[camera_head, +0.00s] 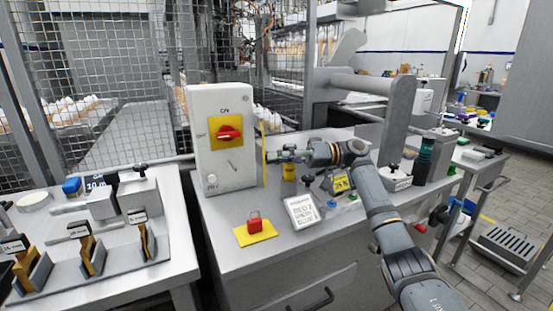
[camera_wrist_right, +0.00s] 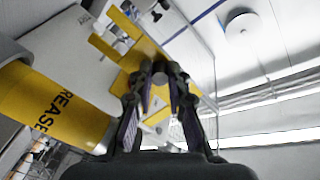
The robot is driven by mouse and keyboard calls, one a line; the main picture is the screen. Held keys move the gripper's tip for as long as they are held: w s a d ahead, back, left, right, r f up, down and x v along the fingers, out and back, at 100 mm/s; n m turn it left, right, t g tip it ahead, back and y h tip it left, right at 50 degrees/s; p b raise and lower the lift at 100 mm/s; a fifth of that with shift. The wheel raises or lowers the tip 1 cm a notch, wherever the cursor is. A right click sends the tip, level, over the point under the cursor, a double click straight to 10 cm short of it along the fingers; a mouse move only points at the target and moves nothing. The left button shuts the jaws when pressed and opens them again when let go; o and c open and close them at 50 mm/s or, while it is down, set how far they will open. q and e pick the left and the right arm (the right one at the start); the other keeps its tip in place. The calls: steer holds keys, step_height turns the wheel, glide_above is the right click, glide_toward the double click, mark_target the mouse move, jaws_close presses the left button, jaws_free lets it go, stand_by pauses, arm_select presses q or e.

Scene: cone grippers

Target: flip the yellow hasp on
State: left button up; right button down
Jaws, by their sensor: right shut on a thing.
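The yellow hasp (camera_head: 264,150) shows as a narrow strip along the right side of the light grey switch box (camera_head: 204,105). In the right wrist view the hasp (camera_wrist_right: 146,50) is a yellow plate with slots and arms, in front of the box face. My right gripper (camera_head: 272,156) reaches it from the right. In the wrist view its fingers (camera_wrist_right: 162,82) are closed around a small grey rounded piece at the hasp; the exact contact is partly hidden by the fingers. My left gripper is not in view.
A yellow grease can (camera_wrist_right: 62,102) stands close beside my right gripper; it shows below the gripper in the head view (camera_head: 289,173). The box carries a red rotary switch (camera_head: 229,133). A white sign (camera_head: 302,212) and a red block on a yellow plate (camera_head: 255,233) are in front.

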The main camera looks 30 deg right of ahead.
steer(key=c, duration=1.3)
jaws_free()
steer(key=v, duration=1.2)
steer(key=shift+r, duration=0.1)
